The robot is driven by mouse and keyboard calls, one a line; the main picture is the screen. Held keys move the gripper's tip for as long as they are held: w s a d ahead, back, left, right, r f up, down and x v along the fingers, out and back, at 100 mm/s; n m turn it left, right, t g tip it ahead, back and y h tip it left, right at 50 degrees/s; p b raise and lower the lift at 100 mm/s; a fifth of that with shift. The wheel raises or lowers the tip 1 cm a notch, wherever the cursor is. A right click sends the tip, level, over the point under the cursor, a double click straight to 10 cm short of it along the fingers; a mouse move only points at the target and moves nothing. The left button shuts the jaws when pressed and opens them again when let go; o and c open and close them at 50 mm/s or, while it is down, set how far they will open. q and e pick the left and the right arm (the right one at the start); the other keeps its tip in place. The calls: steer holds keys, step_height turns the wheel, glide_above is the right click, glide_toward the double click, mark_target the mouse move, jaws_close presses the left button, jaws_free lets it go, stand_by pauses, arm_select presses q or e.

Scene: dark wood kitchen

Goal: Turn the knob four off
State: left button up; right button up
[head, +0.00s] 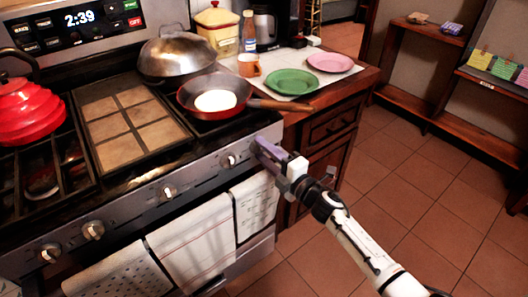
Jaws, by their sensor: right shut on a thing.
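The stove's front panel (130,205) carries a row of knobs. In the head view I see a far left knob (50,252), a second knob (93,229), a middle knob (168,191) and a knob further right (229,160). My right gripper (263,148) is at the right end of the panel, its purple-grey fingers shut on a knob there. The fingers hide that knob, so I cannot tell its angle. No numbers are readable on the knobs. My left gripper is not in view.
A frying pan (190,97) with its handle to the right, a wok (176,54) and a red pot (30,112) stand on the stove. Towels (195,240) hang below the knobs. Plates (292,82) lie on the right counter. The tiled floor (420,200) at right is clear.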

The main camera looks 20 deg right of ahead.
steer(key=o, duration=1)
steer(key=shift+o, duration=0.2)
steer(key=v, duration=1)
steer(key=shift+s, duration=0.2)
steer(key=shift+d, duration=0.1)
steer(key=s+a+f+m+g+h, duration=0.1)
steer(key=s+f+m+g+h, duration=0.3)
steer(key=s+f+m, duration=0.9)
steer(key=shift+s, duration=0.3)
steer(key=s+a+f+m+g, duration=0.1)
steer(key=s+f+m, duration=0.1)
steer(key=s, duration=0.2)
steer(key=s+a+f+m+g, duration=0.2)
steer(key=s, duration=0.2)
steer(key=s+a+f+m+g, duration=0.1)
steer(key=s+f+m, duration=0.1)
steer(key=s, duration=0.2)
steer(key=shift+s+a+f+m+g, duration=0.25)
steer(key=shift+m+g, duration=0.05)
steer(key=shift+m, duration=0.1)
